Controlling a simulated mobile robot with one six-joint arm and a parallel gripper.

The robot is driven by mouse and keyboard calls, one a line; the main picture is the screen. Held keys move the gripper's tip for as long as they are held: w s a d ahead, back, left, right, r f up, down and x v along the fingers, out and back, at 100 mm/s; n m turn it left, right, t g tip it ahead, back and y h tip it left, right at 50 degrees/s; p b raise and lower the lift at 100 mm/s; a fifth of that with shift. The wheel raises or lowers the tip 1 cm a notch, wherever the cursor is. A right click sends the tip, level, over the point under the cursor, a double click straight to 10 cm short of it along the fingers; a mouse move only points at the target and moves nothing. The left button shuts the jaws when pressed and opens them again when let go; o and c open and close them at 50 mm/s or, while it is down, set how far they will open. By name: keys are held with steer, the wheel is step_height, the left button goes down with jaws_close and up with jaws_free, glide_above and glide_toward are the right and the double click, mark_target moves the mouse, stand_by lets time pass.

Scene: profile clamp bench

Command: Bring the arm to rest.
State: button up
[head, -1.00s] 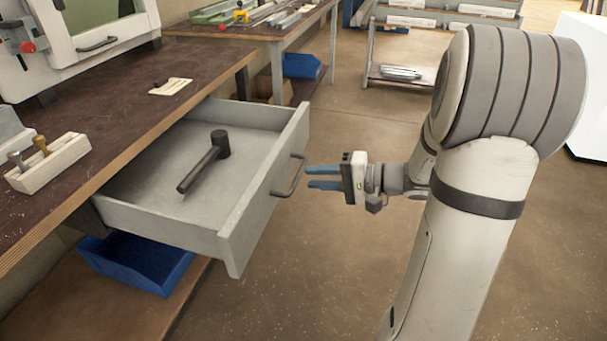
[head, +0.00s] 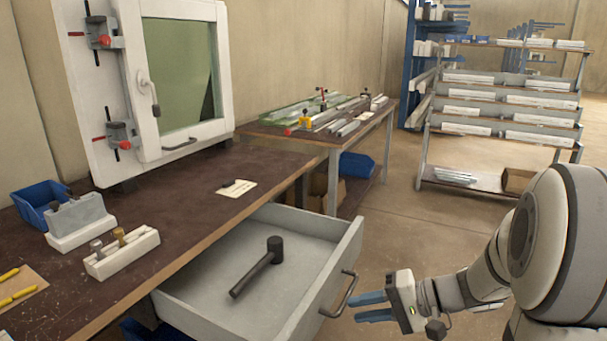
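My gripper (head: 372,306) is at the lower middle of the head view, just right of the open drawer's handle (head: 341,296) and apart from it. Its two blue fingers are spread, with nothing between them. My arm reaches in from the lower right. The grey drawer (head: 205,285) is pulled out from under the bench. A dark mallet (head: 259,268) lies inside it, with its head toward the back right.
The dark bench top (head: 185,205) carries a framed window fixture (head: 180,80), a white holder with pegs (head: 121,254), a blue bin (head: 40,200) and a paper tag (head: 236,188). A second table (head: 285,135) and a shelf rack (head: 510,105) stand behind. Open floor lies between.

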steer(key=s+a+r+n+g+h+p, duration=0.35)
steer(key=s+r+h+p, duration=0.35)
steer(key=s+r+p, duration=0.35)
steer(key=s+d+r+t+h+p, duration=0.1)
steer(key=d+r+t+h+p, duration=0.1)
steer(key=d+r+h+p, duration=0.2)
step_height(320, 180, up, 6)
steer(key=h+p, duration=0.1)
steer(key=p, duration=0.2)
steer(key=shift+s+d+r+n+p, duration=0.2)
steer(key=shift+s+d+n+p, duration=0.1)
steer(key=shift+s+d+n, duration=0.05)
stand_by(0.7)
